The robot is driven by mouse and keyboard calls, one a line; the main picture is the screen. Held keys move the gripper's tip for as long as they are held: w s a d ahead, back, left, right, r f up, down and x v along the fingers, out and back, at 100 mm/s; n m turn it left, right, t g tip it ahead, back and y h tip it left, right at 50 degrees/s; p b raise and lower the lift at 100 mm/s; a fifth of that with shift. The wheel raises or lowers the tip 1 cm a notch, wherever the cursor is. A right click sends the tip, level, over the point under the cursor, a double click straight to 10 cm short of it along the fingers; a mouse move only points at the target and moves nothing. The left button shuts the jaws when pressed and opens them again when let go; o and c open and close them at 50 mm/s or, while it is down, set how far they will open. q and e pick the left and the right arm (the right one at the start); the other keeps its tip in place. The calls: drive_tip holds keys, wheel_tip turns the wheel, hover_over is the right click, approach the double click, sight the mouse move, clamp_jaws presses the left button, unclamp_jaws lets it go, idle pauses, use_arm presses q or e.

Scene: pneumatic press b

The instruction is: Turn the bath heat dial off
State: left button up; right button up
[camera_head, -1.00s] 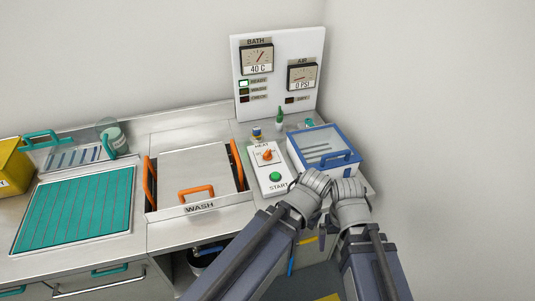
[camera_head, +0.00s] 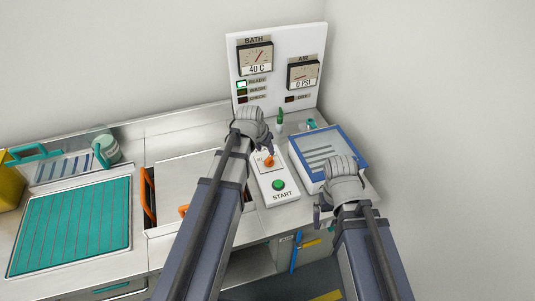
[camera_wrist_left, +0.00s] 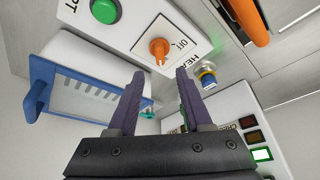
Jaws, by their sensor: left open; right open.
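The orange heat dial (camera_head: 269,160) sits on a white panel (camera_head: 268,189) above the green START button (camera_head: 278,185). In the left wrist view the dial (camera_wrist_left: 159,48) shows between and just beyond the fingertips, its narrow end toward the bottom of the picture; the OFF label (camera_wrist_left: 178,44) is to its right. My right gripper (camera_head: 323,207) is open in front of the blue-framed box, right of the panel.
The blue-framed box (camera_head: 346,136) stands close right of the panel. The gauge board (camera_head: 287,110) rises behind it, its BATH gauge (camera_head: 256,58) reading 40 C. The wash lid's orange handle (camera_head: 148,196) is left. A small bottle (camera_wrist_left: 207,76) stands near the dial.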

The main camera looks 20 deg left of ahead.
sight(269, 158)
use_arm(q)
drive_tip(key=shift+b+x, duration=3.55)
drive_tip(key=shift+x, duration=0.4)
drive_tip(key=shift+s, duration=0.1)
clamp_jaws()
